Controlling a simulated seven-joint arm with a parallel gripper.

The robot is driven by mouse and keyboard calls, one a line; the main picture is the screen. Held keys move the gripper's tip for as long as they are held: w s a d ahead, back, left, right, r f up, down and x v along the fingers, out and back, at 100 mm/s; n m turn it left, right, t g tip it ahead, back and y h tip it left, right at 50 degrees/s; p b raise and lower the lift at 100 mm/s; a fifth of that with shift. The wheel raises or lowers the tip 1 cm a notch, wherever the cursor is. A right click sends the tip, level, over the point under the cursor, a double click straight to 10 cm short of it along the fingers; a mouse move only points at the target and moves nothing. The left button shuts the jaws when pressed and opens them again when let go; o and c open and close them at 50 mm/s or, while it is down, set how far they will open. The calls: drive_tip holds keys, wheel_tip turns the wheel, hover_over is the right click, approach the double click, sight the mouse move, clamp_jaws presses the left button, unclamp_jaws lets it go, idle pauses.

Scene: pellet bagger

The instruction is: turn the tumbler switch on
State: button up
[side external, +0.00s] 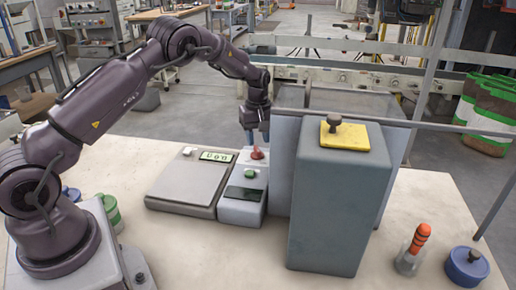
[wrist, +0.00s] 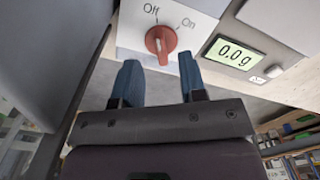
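The tumbler switch is a red knob (wrist: 160,41) on a light panel with the printed words "Off" and "On". Its pale mark appears to point toward "Off", though it is small. In the side external view the red knob (side external: 257,153) sits at the back of the grey control box (side external: 241,208). My gripper (wrist: 158,66) has its two blue fingers spread apart, with nothing between them, just short of the knob. In the side external view my gripper (side external: 257,138) points down beside the knob; contact cannot be told there.
A scale (side external: 185,185) reading 0.0 stands left of the control box. A tall grey hopper (side external: 335,210) with a yellow lid (side external: 345,136) stands close on the right. A green button (side external: 250,174) is on the box. An orange-handled tool (side external: 420,238) and blue pot (side external: 467,268) are front right.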

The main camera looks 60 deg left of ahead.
sight(258, 149)
wheel_tip(258, 149, down, 4)
drive_tip(key=shift+f, duration=0.1)
clamp_jaws()
